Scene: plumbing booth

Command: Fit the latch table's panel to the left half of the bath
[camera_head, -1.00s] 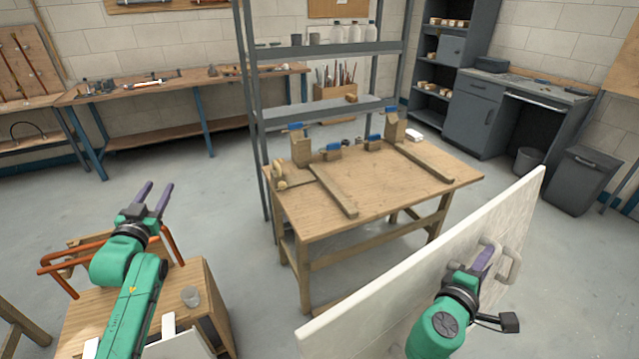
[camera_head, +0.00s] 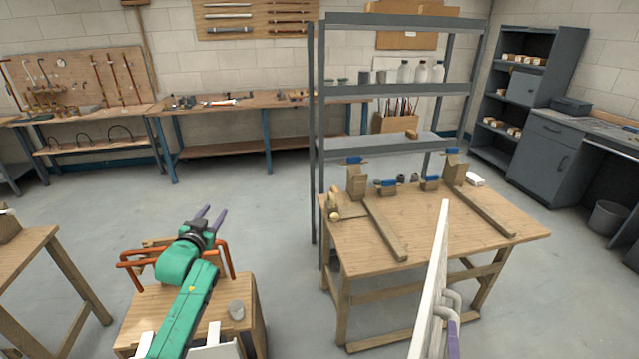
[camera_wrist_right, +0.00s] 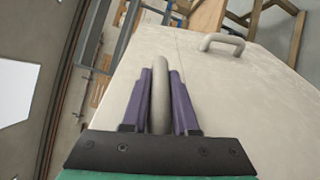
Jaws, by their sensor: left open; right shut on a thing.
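The pale panel (camera_head: 432,285) shows nearly edge-on in the head view, upright in front of the latch table (camera_head: 455,222). In the right wrist view its broad pale face (camera_wrist_right: 235,90) fills the right side, with a second grey handle (camera_wrist_right: 222,42) free. My right gripper (camera_wrist_right: 161,80) is shut on the nearer grey handle (camera_wrist_right: 160,105) of the panel. In the head view only a purple finger of it shows at the bottom edge. My left gripper (camera_head: 213,218) is open and empty, above the floor left of the table. I cannot make out the bath in these views.
The latch table carries wooden rails and blue-topped latches (camera_head: 388,183). A grey shelf rack (camera_head: 400,90) stands behind it.

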